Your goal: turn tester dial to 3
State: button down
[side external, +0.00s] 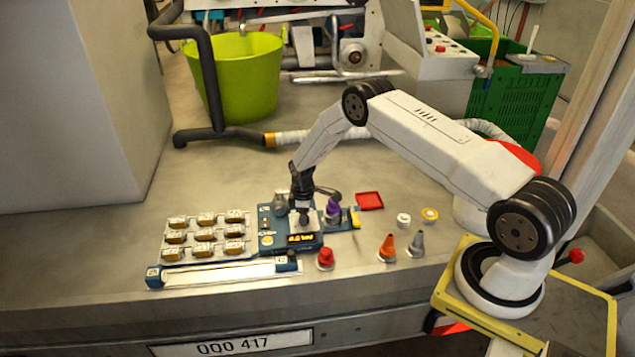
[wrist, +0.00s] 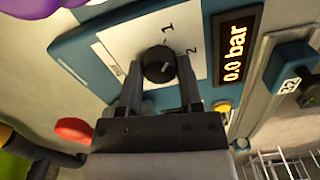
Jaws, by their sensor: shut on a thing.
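The blue tester (side external: 268,238) stands on the bench in the side view, with its lit display (side external: 300,239). In the wrist view the display (wrist: 235,52) reads 0.0 bar. The black round dial (wrist: 155,63) sits on a white panel (wrist: 118,42). The numbers 1 and 2 show beside it; no 3 is visible. A short white mark shows on the dial, but I cannot tell exactly which number it points to. My gripper (wrist: 159,65) is shut on the dial, one finger on each side. In the side view my gripper (side external: 303,205) points down onto the tester and hides the dial.
A tray of several brown-and-white parts (side external: 205,235) lies left of the tester. A red knob (side external: 325,257), an orange cone (side external: 387,247) and a grey cone (side external: 415,243) stand to the right. A red tray (side external: 369,201) lies behind.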

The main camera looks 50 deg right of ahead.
jog(key=m, duration=1)
jog(key=shift+m, duration=0.3)
jog(key=m, duration=0.5)
jog(key=shift+m, duration=0.3)
jog(key=m, duration=0.5)
jog(key=shift+m, duration=0.3)
jog(key=shift+c, duration=1.3)
grip_release()
jog(key=shift+r, duration=0.15)
